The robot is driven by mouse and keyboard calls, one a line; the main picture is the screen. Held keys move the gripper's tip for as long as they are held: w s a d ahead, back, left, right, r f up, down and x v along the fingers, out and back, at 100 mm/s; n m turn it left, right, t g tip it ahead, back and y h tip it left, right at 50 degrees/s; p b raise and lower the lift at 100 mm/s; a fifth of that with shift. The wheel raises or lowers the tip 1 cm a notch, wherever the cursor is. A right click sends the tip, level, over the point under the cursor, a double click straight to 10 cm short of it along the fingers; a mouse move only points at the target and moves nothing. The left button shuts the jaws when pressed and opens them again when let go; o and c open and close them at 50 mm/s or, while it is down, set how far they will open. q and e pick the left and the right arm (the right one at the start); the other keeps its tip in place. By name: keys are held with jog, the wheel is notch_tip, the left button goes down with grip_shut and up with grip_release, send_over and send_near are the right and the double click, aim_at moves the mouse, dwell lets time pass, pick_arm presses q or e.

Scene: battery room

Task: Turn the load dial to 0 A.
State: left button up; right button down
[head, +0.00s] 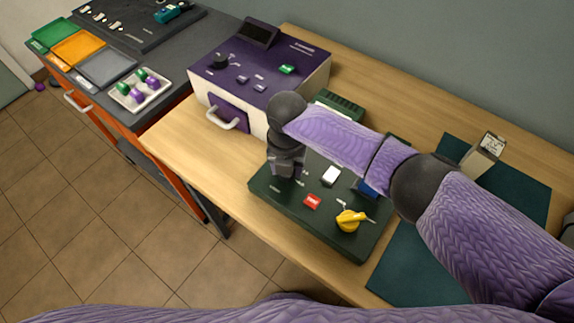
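A dark green panel unit (315,228) lies on the wooden table, with a yellow rotary handle (350,220), a red rocker (312,202) and a white element (331,176) on its top. My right arm comes in from the right, and its gripper (285,172) points down over the panel's back left corner. The gripper hides what lies under it, so I cannot tell whether it touches a dial there. Its fingers are too small and dark to tell open from shut. Labels are unreadable, and I cannot pick out the load dial for certain. My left gripper is not in view.
A purple and cream box (262,75) with a black knob (220,62) and a front handle stands behind the panel. A teal mat (420,265) with a small upright device (484,152) lies at right. A dark workbench (185,50) with trays stands at left.

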jog(key=n+b, duration=0.1)
jog(key=n, duration=0.4)
jog(key=shift+n, duration=1)
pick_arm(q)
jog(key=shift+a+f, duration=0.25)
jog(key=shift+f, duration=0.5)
pick_arm(e)
jog(key=shift+n, duration=0.4)
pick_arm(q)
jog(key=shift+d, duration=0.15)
pick_arm(e)
jog(key=shift+n, duration=0.3)
jog(key=shift+c, duration=1.9)
grip_release()
jog(key=shift+o, duration=1.2)
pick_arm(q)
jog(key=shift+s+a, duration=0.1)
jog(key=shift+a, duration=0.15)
